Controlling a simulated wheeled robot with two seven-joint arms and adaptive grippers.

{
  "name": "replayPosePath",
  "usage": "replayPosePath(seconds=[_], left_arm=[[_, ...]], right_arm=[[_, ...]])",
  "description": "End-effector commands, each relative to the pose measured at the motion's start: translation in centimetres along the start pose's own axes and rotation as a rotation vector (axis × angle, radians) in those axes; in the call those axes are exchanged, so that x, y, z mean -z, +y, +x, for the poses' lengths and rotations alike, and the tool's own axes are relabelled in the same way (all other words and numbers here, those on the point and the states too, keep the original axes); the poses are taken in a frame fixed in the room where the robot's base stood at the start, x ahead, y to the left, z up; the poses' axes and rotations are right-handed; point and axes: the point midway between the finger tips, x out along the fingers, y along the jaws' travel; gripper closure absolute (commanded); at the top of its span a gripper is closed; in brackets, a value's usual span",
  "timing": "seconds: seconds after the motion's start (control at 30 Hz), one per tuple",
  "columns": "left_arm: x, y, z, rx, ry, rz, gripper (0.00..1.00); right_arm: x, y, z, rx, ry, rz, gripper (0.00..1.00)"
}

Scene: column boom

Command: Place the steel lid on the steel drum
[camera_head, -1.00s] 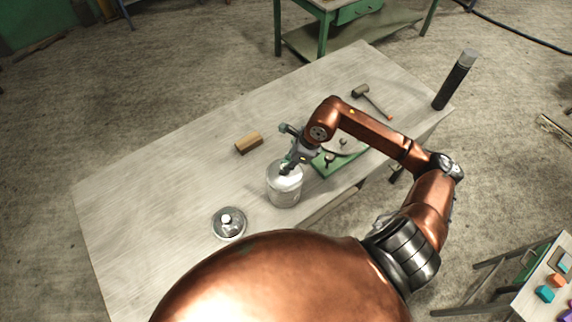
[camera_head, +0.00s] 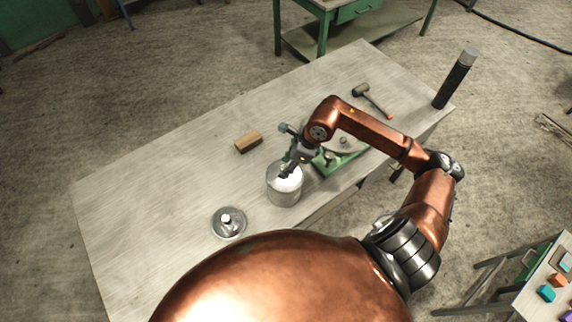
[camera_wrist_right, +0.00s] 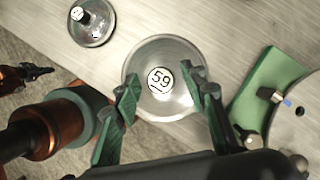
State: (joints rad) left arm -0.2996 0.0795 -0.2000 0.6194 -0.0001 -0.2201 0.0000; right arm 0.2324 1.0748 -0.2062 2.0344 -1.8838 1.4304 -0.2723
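The steel drum (camera_head: 284,192) stands upright near the table's front edge. A steel lid with a knob (camera_head: 228,224) lies flat on the table to its left; it also shows at the top left of the right wrist view (camera_wrist_right: 92,30). My right gripper (camera_head: 286,173) is directly above the drum, pointing down. In the right wrist view its green fingers (camera_wrist_right: 160,88) are apart, on either side of a round white "59" label at the drum's centre; nothing is visibly clamped. At that view's left edge is a dark gripper-like end (camera_wrist_right: 35,73), probably my left one, its opening unclear.
A green block with a grey disc (camera_head: 345,141) is just right of the drum. A wooden block (camera_head: 248,142), a hammer (camera_head: 372,100) and a dark cylinder (camera_head: 455,80) are on the table (camera_head: 140,200). The table's left part is clear.

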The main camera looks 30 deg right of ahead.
Motion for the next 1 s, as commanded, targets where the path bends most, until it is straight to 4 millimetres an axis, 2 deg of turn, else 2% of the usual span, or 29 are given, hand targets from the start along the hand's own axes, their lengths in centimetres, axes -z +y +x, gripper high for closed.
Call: replayPosePath(seconds=[0.17, 0.27, 0.5, 0.7, 0.83, 1.0], left_arm=[[0.2, -0.1, -1.8, 0.0, 0.001, 0.0, 1.0], [0.1, 0.0, -0.7, 0.0, 0.001, 0.0, 1.0], [-0.1, 0.0, 0.7, 0.0, 0.0, 0.0, 1.0], [-0.2, 0.1, 1.2, 0.0, -0.001, 0.0, 1.0], [-0.2, 0.1, 1.4, 0.0, -0.001, 0.0, 1.0], [-0.2, 0.1, 1.4, 0.0, -0.002, 0.0, 1.0]], right_arm=[[-0.6, 0.0, -1.4, 0.0, -0.002, 0.001, 0.61], [-0.3, -0.2, -3.1, 0.007, 0.002, -0.003, 0.61], [-0.3, -0.1, -8.5, 0.006, 0.003, -0.003, 0.61], [-0.3, -0.1, -11.7, 0.003, 0.001, 0.001, 0.61], [-0.4, -0.1, -12.7, 0.001, 0.001, 0.001, 0.61], [-0.4, 0.0, -13.1, -0.001, 0.0, 0.0, 0.61]])
